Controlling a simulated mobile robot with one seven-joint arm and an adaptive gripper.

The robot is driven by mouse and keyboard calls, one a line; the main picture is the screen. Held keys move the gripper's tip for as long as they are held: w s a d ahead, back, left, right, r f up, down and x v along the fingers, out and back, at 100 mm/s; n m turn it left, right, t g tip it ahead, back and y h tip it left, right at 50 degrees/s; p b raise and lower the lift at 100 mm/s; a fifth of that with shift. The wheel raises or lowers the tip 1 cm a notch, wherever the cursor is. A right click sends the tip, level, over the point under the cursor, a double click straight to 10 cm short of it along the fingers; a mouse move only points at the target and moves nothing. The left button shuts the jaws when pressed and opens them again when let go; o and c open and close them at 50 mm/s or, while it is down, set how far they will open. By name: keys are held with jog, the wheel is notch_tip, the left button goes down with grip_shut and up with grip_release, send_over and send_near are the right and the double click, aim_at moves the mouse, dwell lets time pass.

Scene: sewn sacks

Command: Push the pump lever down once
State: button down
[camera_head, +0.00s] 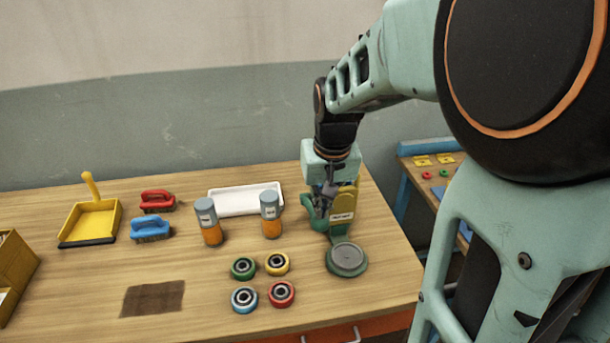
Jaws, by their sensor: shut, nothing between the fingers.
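A green device with a yellow panel and a small white label (343,215) stands at the right of the wooden table; it looks like the pump. A round grey plate with a green rim (347,259) is in front of it, at its foot. I cannot clearly make out the lever, as my gripper covers part of the device. My gripper (323,210) points down at the device's upper left side and is shut and empty. I cannot tell whether it touches the device.
Two orange-and-grey bottles (208,222) and a white tray (245,199) stand left of the device. Several coloured rings (281,294) lie in front. Two brushes (151,228) and a yellow dustpan (90,222) are farther left.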

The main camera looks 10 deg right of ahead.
jog(key=s+f+b, duration=0.3)
jog(key=f+b, duration=0.1)
jog(key=f, duration=0.1)
jog(key=shift+s+f, duration=0.3)
jog(key=shift+f, duration=0.05)
jog(key=shift+s+f, duration=0.1)
